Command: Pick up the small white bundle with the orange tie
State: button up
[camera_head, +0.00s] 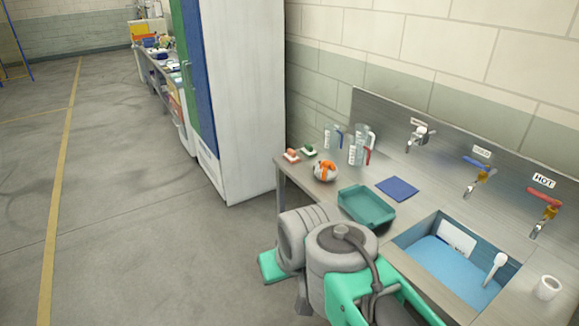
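The small white bundle with the orange tie (325,171) sits on the steel counter near its left end. The orange tie is on top, and the bundle looks free on all sides. My arm, grey and green, rises at the bottom centre in front of the counter's front edge. My gripper cannot be made out in this view, and nothing of the arm touches the bundle.
A teal tray (366,208) lies right of the bundle, with a blue cloth (397,188) beyond it. Clear jugs (358,146) stand behind. Small brush-like items (292,155) lie to the left. A sink (440,267) with blue water is at right.

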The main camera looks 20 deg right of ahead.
aim_at(326, 171)
jog(key=u, duration=0.6)
jog(key=i, duration=2.1)
jog(key=z, duration=1.15)
jog(key=i, duration=0.7)
jog(key=z, duration=0.95)
jog(key=i, duration=0.55)
